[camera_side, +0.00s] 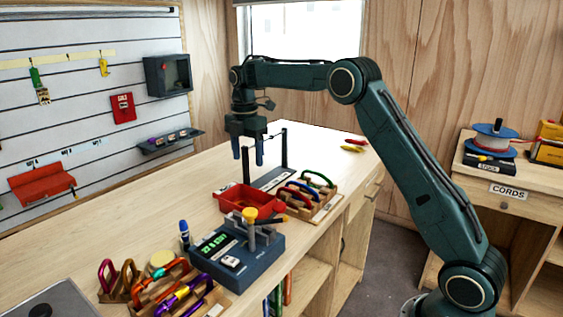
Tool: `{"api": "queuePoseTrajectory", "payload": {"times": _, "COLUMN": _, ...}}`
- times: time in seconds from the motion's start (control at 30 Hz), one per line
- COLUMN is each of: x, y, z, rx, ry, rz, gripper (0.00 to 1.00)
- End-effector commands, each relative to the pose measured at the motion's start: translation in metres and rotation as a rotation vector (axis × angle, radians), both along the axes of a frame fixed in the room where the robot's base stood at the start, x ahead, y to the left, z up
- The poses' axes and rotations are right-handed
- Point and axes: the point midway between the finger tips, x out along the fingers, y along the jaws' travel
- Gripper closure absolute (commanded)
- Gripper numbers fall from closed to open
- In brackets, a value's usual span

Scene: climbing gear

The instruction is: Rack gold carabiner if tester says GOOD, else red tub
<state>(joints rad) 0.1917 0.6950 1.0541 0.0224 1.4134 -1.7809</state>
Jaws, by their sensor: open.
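My gripper (248,156) is open and empty, pointing down above the far part of the bench. The tester (250,265) is a dark blue-grey box at the front, with a lit green display (214,243) too small to read surely; I cannot make out the word GOOD. A yellow knob-like part (249,214) tops its metal posts. The red tub (232,202) sits just behind it. A wooden rack (322,207) beside the tub holds several coloured carabiners (303,191).
A black post frame (284,148) stands beside my gripper. Small yellow and red items (352,147) lie at the bench's far right. A wooden tray (180,290) of coloured gear and a blue marker (184,235) are at front left. The bench's left-middle (150,205) is clear.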

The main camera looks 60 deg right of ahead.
Motion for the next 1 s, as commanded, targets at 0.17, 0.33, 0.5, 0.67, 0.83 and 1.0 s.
{"api": "queuePoseTrajectory", "payload": {"times": 0.17, "x": 0.001, "y": 0.000, "z": 0.027, "rx": 0.000, "ry": -0.002, "rz": 0.001, "gripper": 0.36}}
{"api": "queuePoseTrajectory", "payload": {"times": 0.33, "x": 0.001, "y": 0.000, "z": 0.048, "rx": 0.003, "ry": -0.003, "rz": 0.000, "gripper": 0.36}}
{"api": "queuePoseTrajectory", "payload": {"times": 0.5, "x": 0.002, "y": 0.000, "z": 0.063, "rx": 0.003, "ry": -0.001, "rz": 0.001, "gripper": 0.36}}
{"api": "queuePoseTrajectory", "payload": {"times": 0.67, "x": 0.002, "y": 0.000, "z": 0.073, "rx": 0.001, "ry": -0.001, "rz": 0.001, "gripper": 0.36}}
{"api": "queuePoseTrajectory", "payload": {"times": 0.83, "x": 0.002, "y": 0.000, "z": 0.077, "rx": 0.000, "ry": 0.002, "rz": 0.001, "gripper": 0.36}}
{"api": "queuePoseTrajectory", "payload": {"times": 1.0, "x": 0.001, "y": 0.000, "z": 0.077, "rx": 0.000, "ry": 0.001, "rz": 0.000, "gripper": 0.36}}
